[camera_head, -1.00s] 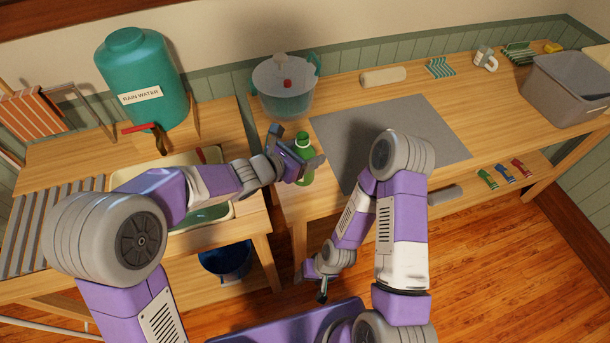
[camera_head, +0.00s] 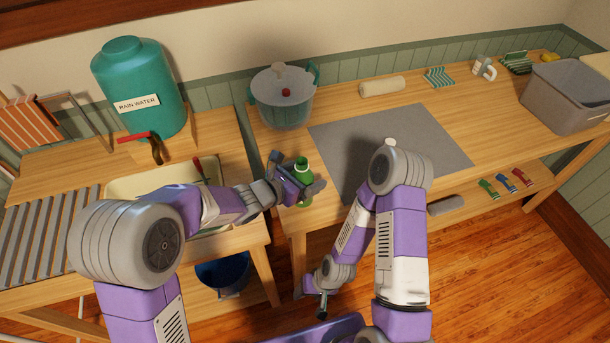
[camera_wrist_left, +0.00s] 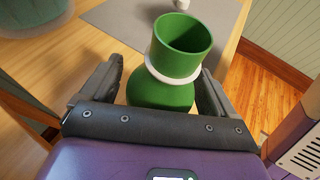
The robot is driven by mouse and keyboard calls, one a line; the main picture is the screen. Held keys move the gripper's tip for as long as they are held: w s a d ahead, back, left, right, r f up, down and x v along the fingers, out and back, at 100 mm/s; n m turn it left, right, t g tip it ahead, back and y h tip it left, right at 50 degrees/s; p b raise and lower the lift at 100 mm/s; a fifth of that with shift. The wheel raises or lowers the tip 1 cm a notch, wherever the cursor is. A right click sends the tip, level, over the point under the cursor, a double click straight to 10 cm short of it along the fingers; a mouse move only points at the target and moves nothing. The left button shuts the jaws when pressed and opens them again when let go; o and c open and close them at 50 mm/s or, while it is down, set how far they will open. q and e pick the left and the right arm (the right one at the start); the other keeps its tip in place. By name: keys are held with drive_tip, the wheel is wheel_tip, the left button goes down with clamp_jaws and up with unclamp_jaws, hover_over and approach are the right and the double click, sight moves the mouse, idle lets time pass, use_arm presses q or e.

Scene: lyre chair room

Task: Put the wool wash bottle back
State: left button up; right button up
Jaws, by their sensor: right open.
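The wool wash bottle (camera_head: 303,172) is green with a pale collar under its green cap. My left gripper (camera_head: 296,183) is shut on it, one finger on each side, at the near left corner of the right-hand table. In the left wrist view the bottle (camera_wrist_left: 160,95) stands between the two fingers (camera_wrist_left: 162,92), cap towards the camera.
The table carries a grey mat (camera_head: 390,145), a lidded pot (camera_head: 283,98), a cream roll (camera_head: 382,86) and a grey bin (camera_head: 566,98). A lower shelf holds several small tubes (camera_head: 506,183). A sink (camera_head: 150,182) and rain water tank (camera_head: 137,85) are left.

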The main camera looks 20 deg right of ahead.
use_arm(q)
drive_tip(key=shift+r, duration=0.1)
drive_tip(key=shift+a+r, duration=0.15)
drive_tip(key=p+v, duration=0.2)
drive_tip(key=v, duration=0.9)
drive_tip(key=shift+s+a+p, duration=0.3)
